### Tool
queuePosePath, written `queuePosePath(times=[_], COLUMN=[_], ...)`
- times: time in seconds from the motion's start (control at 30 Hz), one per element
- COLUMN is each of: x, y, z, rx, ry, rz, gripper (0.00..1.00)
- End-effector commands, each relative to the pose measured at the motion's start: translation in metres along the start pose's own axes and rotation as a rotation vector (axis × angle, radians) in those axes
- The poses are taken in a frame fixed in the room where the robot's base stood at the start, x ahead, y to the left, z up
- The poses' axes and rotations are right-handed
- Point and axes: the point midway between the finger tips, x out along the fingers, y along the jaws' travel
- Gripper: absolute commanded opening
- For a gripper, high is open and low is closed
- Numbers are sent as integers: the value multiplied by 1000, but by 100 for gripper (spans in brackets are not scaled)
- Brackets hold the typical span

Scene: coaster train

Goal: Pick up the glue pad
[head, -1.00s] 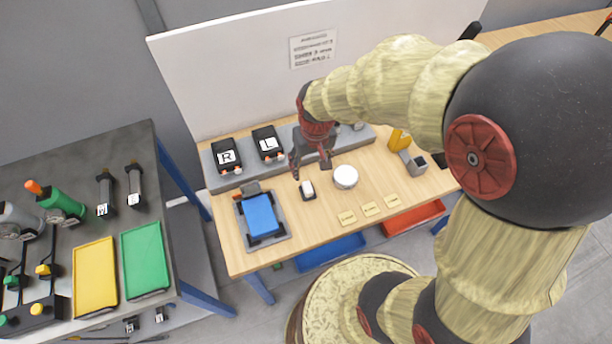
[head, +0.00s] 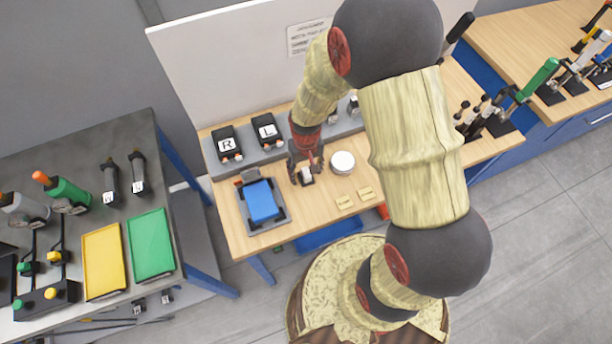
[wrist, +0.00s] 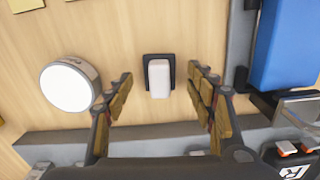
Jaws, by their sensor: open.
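The glue pad, seemingly the small white block (wrist: 159,78) on a dark square base (wrist: 147,60), lies on the wooden table. It also shows in the head view (head: 306,174), partly hidden by my gripper. My gripper (wrist: 161,95) is open and empty, with one finger to each side of the pad's line. The fingertips reach near the pad's sides but do not visibly touch it. In the head view my gripper (head: 306,166) is right over the pad. Its exact height above the table is hard to tell.
A round white-topped container (wrist: 70,87) stands close beside one finger; it shows in the head view (head: 342,162). A blue block in a grey tray (head: 283,219) lies on the other side. A grey raised shelf (head: 243,164) with black boxes marked R and L runs along the back.

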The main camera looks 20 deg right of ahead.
Motion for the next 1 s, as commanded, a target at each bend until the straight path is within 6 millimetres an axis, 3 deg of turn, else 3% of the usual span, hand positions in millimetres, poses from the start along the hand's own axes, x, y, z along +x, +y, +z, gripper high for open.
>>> queuePosePath(times=[0.1, 0.3, 1.0], x=[12, 11, 11], y=[0, 0, 0], z=[0, 0, 0], rx=[0, 0, 0], ry=[-1, 1, 1], rz=[0, 0, 0], gripper=[55, 55, 16])
